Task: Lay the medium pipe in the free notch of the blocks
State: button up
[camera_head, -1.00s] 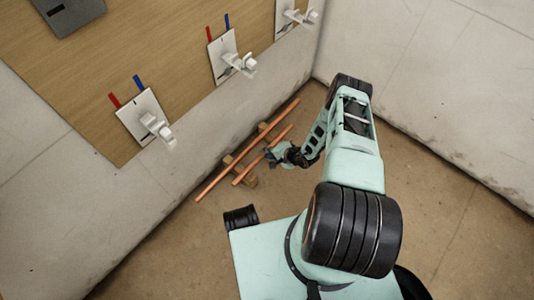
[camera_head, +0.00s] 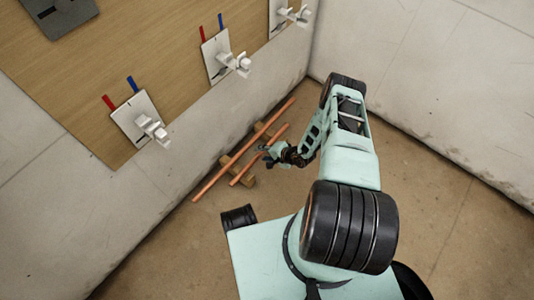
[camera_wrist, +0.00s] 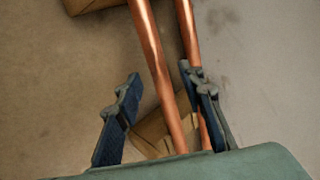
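Two copper pipes lie side by side across wooden blocks (camera_head: 249,182) on the floor by the wall. The shorter one, which I take as the medium pipe (camera_head: 247,168), is on the side nearer my arm; the longer pipe (camera_head: 207,186) is on the wall side. My gripper (camera_head: 268,153) is low beside the shorter pipe. In the wrist view my gripper (camera_wrist: 160,108) is open, its fingers apart, with one pipe (camera_wrist: 153,55) passing between them without visible grip. The other pipe (camera_wrist: 190,30) runs partly behind the right finger. Notch seating is hard to tell.
In the wrist view a block (camera_wrist: 150,137) lies below the pipes and another (camera_wrist: 92,4) is at the top left. A wooden panel (camera_head: 150,60) with white valve fittings (camera_head: 152,129) is on the left wall. Bare floor (camera_head: 430,170) lies right of my arm.

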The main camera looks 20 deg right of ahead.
jog(key=v, duration=1.2)
jog(key=shift+w+r, duration=0.1)
jog(key=shift+w, duration=0.1)
